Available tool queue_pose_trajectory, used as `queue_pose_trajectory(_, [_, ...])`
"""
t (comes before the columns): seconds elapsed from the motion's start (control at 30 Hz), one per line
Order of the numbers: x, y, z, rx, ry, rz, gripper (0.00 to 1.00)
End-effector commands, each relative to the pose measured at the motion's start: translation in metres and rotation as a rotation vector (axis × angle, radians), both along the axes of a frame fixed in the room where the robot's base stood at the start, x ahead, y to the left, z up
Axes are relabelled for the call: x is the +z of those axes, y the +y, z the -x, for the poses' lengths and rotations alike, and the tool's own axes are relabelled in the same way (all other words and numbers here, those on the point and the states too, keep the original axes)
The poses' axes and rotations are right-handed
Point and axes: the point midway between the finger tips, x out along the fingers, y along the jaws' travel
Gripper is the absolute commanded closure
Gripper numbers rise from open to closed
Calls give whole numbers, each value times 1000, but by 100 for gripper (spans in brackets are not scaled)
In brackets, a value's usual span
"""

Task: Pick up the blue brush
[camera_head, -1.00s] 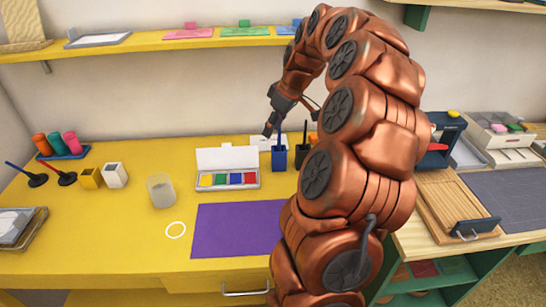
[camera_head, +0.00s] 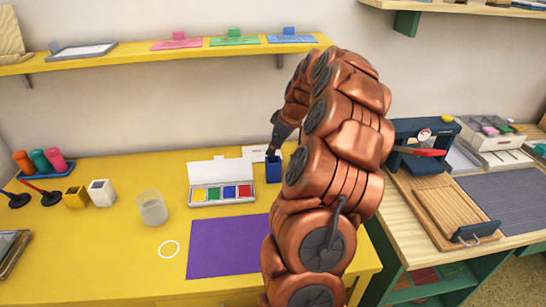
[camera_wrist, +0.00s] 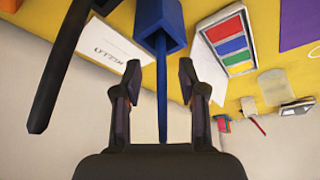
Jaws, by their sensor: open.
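The blue brush shows in the wrist view as a thin blue handle (camera_wrist: 162,100) standing in the square blue holder (camera_wrist: 172,15). The holder also shows in the head view (camera_head: 274,168) at the back of the yellow table. My gripper (camera_wrist: 160,72) is open, with one finger on each side of the blue handle. No clear contact with the handle shows. In the head view my gripper (camera_head: 272,152) is just above the holder, and the brush cannot be made out there. The brush's lower end is hidden inside the holder.
A black handle (camera_wrist: 62,62) rises close beside my gripper in the wrist view. A white card (camera_wrist: 108,45) stands near the holder. The paint box (camera_head: 222,193), purple sheet (camera_head: 226,248) and clear cup (camera_head: 152,208) lie to the left. A shelf (camera_head: 170,53) hangs above.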

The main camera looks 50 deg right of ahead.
Motion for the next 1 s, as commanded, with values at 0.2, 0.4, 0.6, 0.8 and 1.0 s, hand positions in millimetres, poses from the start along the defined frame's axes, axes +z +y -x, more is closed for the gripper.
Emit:
queue_pose_trajectory(0.2, [-13,4,-6,4,1,-2,59])
queue_pose_trajectory(0.4, [-13,4,-6,3,0,-1,65])
queue_pose_trajectory(0.6, [-13,4,-6,3,0,-1,86])
queue_pose_trajectory(0.8, [-13,4,-6,3,0,-1,100])
queue_pose_trajectory(1.0, [-12,4,-6,3,-1,-1,100])
